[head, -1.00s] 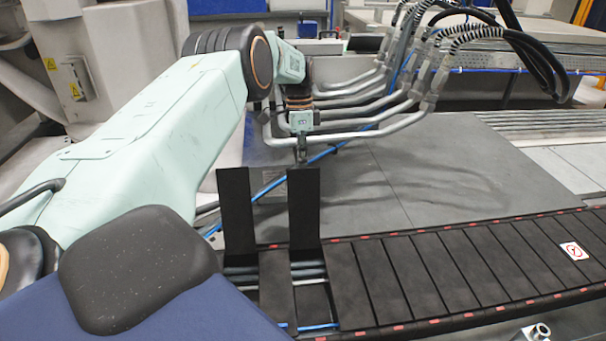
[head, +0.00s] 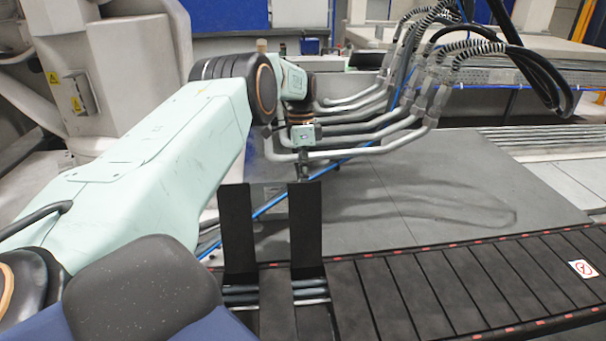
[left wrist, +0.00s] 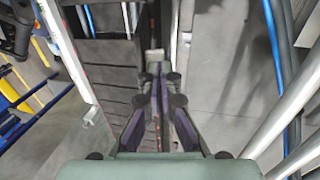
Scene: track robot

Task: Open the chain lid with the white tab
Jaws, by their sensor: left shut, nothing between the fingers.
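The black cable chain (head: 440,285) runs across the lower right of the head view. Two of its lids stand upright: a left one (head: 237,225) and a right one (head: 306,228). Their slots show grey and blue lines inside. My left gripper (head: 304,172) points down at the top of the right upright lid, which hides its tips; I cannot tell if they touch. In the left wrist view its fingers (left wrist: 161,78) are shut and empty, close to a small pale block (left wrist: 153,56) that may be the white tab. No white tab shows clearly in the head view.
Several grey pipes (head: 360,150) with black hoses crowd close behind and right of my left gripper. A blue cable (head: 272,203) passes behind the upright lids. A closed lid carries a white and red sticker (head: 583,269).

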